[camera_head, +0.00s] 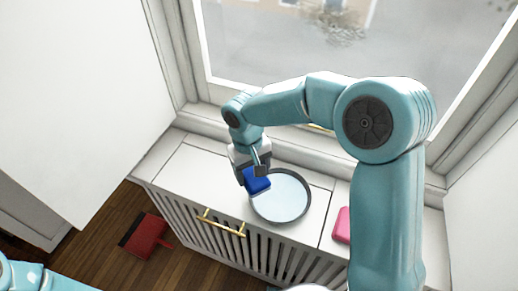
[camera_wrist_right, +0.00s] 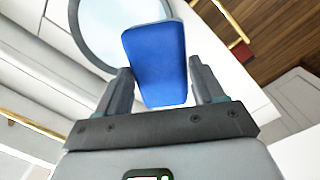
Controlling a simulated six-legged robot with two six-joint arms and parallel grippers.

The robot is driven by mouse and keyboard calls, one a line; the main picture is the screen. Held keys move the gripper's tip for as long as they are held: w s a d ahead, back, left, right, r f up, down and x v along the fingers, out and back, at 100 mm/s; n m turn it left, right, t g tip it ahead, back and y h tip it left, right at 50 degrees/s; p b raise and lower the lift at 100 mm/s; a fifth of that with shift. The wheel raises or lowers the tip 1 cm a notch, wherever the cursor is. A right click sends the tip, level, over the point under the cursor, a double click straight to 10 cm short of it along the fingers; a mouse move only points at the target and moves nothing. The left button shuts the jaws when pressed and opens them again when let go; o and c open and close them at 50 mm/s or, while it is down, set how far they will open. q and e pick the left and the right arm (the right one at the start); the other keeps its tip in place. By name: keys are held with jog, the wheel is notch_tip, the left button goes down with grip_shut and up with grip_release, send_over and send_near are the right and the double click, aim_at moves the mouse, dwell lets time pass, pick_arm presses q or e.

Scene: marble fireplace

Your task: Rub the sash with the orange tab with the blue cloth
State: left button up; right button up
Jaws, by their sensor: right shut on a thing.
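The blue cloth (camera_head: 257,181), a thick blue pad, is held in my right gripper (camera_head: 252,170), over the left rim of a round basin. In the right wrist view the cloth (camera_wrist_right: 155,62) sits between the two fingers. The window sash (camera_head: 225,88) has a white frame around a large pane, behind the cabinet top. A thin yellowish strip (camera_head: 320,128) shows at the foot of the window, partly hidden by my right arm; I cannot tell whether it is the orange tab. My left gripper is out of view.
The round basin (camera_head: 307,207) with a dark rim and pale inside stands on the white cabinet top (camera_head: 196,171). A pink block (camera_head: 342,225) lies to its right. A brass handle (camera_head: 221,224) is on the slatted front. A red object (camera_head: 148,236) lies on the wooden floor.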

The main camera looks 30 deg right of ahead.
jog(key=shift+s+d+n+g+h, duration=0.1)
jog(key=shift+n+g+h, duration=0.2)
jog(key=w+d+r+n+t+h, duration=0.1)
jog(key=w+d+r+n+h, duration=0.15)
jog(key=d+r+n, duration=0.35)
jog(key=w+d+r+n+t+h, duration=0.1)
jog(key=d+n+h, duration=0.3)
jog(key=d, duration=0.3)
jog(key=w+a+r+n+t+h+p, duration=0.1)
jog(key=w+r+n+t+h+p, duration=0.25)
jog(key=r, duration=0.65)
jog(key=w+a+r+n+t+h, duration=0.2)
jog(key=w+r+n+t, duration=0.25)
jog(key=r+t, duration=0.4)
jog(key=w+d+r+g+p, duration=0.1)
jog(key=w+d+p, duration=0.1)
jog(key=w+d, duration=0.2)
jog(key=shift+d+m, duration=0.4)
jog(key=shift+w+d+h, duration=0.3)
jog(key=shift+w+d, duration=0.4)
